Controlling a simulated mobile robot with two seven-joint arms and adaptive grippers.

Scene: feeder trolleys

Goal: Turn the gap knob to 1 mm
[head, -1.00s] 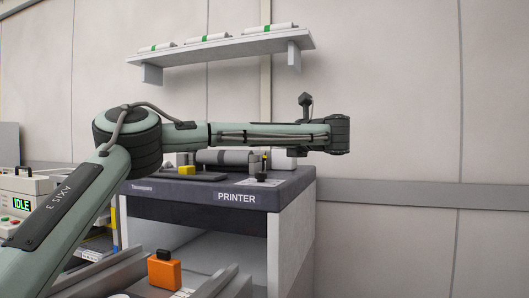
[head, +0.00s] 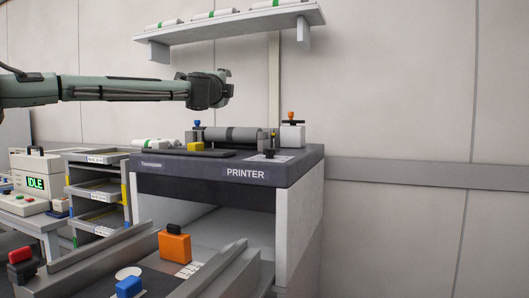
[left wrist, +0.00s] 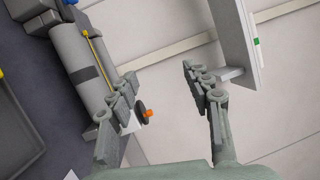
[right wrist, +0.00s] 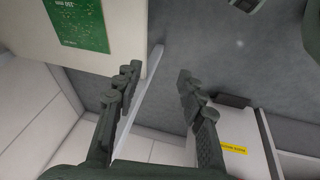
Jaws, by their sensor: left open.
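The printer (head: 230,174) has a dark top with a grey roller (head: 232,134). A small black knob (head: 269,153) stands by a white printed label (head: 285,157) near its front right edge; the label is too small to read. An orange-topped knob (head: 291,116) is on a white block at the right, and a blue-topped one (head: 197,123) at the left. I cannot tell which is the gap knob. My left gripper (left wrist: 160,77) is open and empty above the printer's back; its arm also shows in the head view. My right gripper (right wrist: 158,75) is open and empty, away from the printer.
A wall shelf (head: 235,30) with white rolls hangs above the printer, close to my left arm. Below are an orange block (head: 174,247) and grey rails. Tray racks (head: 97,190) and an IDLE display (head: 35,183) stand left. A green board (right wrist: 77,24) shows in the right wrist view.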

